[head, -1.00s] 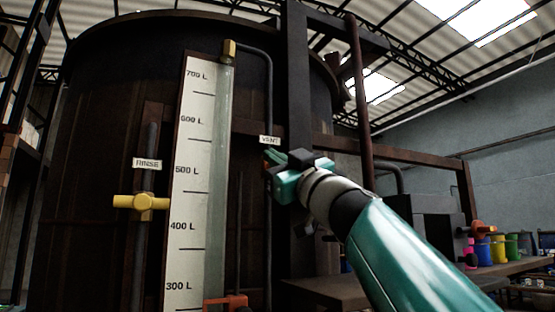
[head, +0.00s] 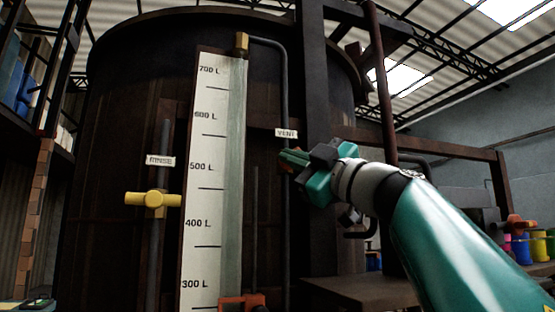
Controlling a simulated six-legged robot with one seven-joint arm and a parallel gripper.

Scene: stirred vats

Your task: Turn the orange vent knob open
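The small white VENT label (head: 286,133) is on the dark pipe to the right of the level gauge. My gripper (head: 292,158), green and dark grey, is just below that label, its fingers pointing left toward the pipe. A small orange-brown bit (head: 286,168) shows at the fingertips; it may be the vent knob, but the gripper hides most of it. The fingers look close together, and I cannot see whether they touch or hold the knob.
The large dark vat (head: 130,100) carries the level gauge (head: 205,180). A yellow RINSE valve (head: 153,199) is at left, an orange valve (head: 242,301) at the gauge's foot. A bench (head: 360,291) and another orange fitting (head: 515,226) are at right.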

